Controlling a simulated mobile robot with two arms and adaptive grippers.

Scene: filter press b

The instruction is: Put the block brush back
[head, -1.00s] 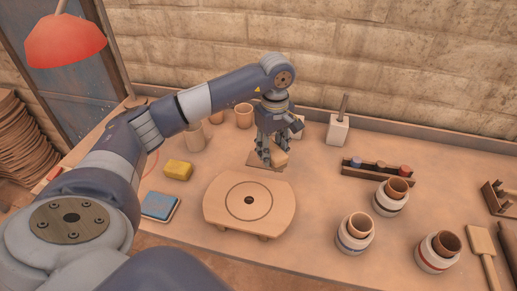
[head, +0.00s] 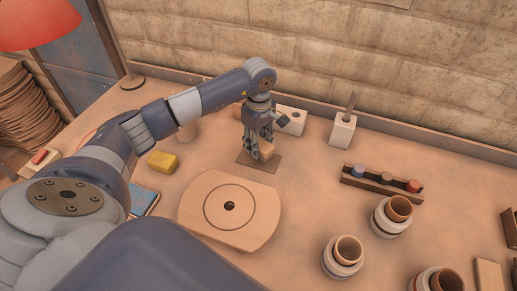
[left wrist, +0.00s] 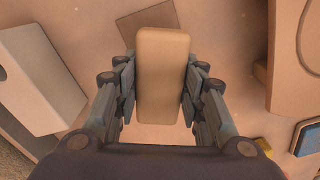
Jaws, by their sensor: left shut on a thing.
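The block brush (head: 267,151) is a plain tan block. It also shows upright in the left wrist view (left wrist: 163,75), between the fingers. My left gripper (head: 258,146) is shut on it, with fingers on both long sides. In the head view the brush is over or just at the thin brown square mat (head: 262,166). In the left wrist view the mat (left wrist: 146,29) shows beyond the brush's far end, partly covered by it. I cannot tell whether the brush touches anything below. My right gripper is not in view.
A white block with a hole (head: 291,121) stands close behind the gripper; a white holder with a handle (head: 343,130) is to its right. The round-faced wooden board (head: 230,222) lies in front. A yellow sponge (head: 162,162) is left; a rack and cups are right.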

